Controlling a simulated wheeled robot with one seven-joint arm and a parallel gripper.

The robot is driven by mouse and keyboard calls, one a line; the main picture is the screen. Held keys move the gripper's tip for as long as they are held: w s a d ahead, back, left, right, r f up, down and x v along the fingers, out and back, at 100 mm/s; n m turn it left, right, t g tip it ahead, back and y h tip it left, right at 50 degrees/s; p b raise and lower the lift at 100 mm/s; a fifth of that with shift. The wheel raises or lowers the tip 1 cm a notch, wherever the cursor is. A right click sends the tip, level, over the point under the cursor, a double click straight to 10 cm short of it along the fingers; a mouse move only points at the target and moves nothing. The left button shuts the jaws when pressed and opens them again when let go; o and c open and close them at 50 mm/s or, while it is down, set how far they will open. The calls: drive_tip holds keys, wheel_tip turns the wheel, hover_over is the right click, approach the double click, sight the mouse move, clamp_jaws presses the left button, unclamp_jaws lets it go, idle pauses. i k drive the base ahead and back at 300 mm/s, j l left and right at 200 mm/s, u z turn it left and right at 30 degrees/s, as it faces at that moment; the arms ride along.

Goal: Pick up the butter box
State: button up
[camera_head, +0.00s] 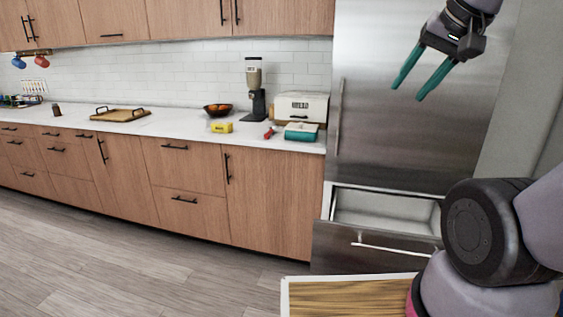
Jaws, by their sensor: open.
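A small yellow box (221,127), which looks like the butter box, sits on the white countertop near its front edge. It stands in front of a dark bowl. My gripper (408,90) is at the upper right, in front of the steel fridge. Its two teal fingers are apart and point down and left, with nothing between them. The gripper is well to the right of the yellow box and higher in the picture, not touching anything.
A bowl of fruit (217,110), a grinder (254,92), a red item (269,133), a teal container (301,132) and a white bread box (300,106) share the counter (180,123). The fridge's lower drawer (372,246) is pulled out. A wooden-topped surface (345,299) is at the bottom.

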sight(221, 127)
drive_tip(key=i+j, duration=0.35)
drive_tip(key=i+j+z, duration=0.15)
drive_tip(key=i+j, duration=0.55)
drive_tip(key=j, duration=0.15)
drive_tip(key=i+j+z, duration=0.1)
drive_tip(key=i+j, duration=0.25)
drive_tip(key=i+j+z, duration=0.1)
drive_tip(key=i+j, duration=0.25)
drive_tip(key=j, duration=0.15)
drive_tip(key=i+j, duration=0.3)
drive_tip(key=j, duration=0.2)
drive_tip(key=i+j+z, duration=0.1)
drive_tip(key=i+j, duration=0.2)
drive_tip(key=j, duration=0.15)
